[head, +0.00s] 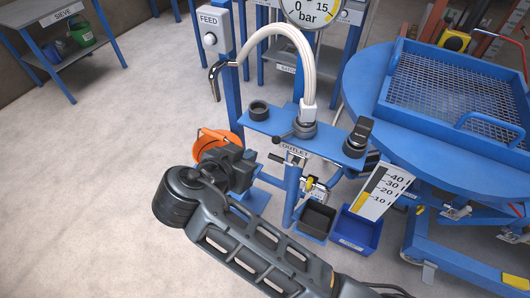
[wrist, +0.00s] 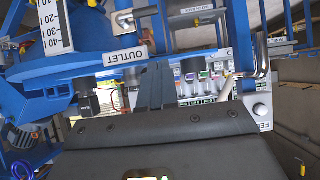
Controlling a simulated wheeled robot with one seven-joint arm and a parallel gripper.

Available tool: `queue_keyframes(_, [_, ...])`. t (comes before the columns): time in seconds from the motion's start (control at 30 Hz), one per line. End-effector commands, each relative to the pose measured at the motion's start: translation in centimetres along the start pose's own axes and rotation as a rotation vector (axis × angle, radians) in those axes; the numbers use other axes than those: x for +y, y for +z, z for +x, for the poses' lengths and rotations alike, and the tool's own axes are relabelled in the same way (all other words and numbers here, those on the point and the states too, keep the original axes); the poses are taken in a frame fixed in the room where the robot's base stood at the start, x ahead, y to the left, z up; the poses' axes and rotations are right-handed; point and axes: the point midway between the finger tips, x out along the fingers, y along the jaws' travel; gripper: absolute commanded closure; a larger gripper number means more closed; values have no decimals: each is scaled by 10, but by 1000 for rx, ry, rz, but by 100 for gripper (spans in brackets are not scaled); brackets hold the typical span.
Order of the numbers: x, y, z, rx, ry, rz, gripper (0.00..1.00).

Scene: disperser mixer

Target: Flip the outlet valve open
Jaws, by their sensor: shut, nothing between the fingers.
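The outlet valve (head: 300,130) sits on the blue shelf (head: 330,145) in the head view, with a white hose rising from it. Its dark lever (head: 281,138) points left. The OUTLET label (head: 293,150) is below the valve on the shelf's front; it also shows in the wrist view (wrist: 125,56). My gripper (head: 246,166) is to the left of and in front of the valve, apart from the lever in the head view. In the wrist view its fingers (wrist: 155,85) are together and empty, just right of the label.
A black ring (head: 258,110) and a dark block (head: 358,136) stand on the shelf. A FEED box (head: 210,28) is behind left. An orange bucket (head: 214,142), dark bin (head: 318,219) and blue bin (head: 355,232) are low down.

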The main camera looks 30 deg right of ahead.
Motion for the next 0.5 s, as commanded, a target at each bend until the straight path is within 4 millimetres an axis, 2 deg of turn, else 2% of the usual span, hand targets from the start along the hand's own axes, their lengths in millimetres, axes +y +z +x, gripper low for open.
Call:
queue_keyframes(0.27, [0, 0, 4, -1, 1, -1, 100])
queue_keyframes(0.37, [0, 0, 14, -2, 2, -3, 100])
queue_keyframes(0.5, [1, -1, 38, -1, 3, -2, 100])
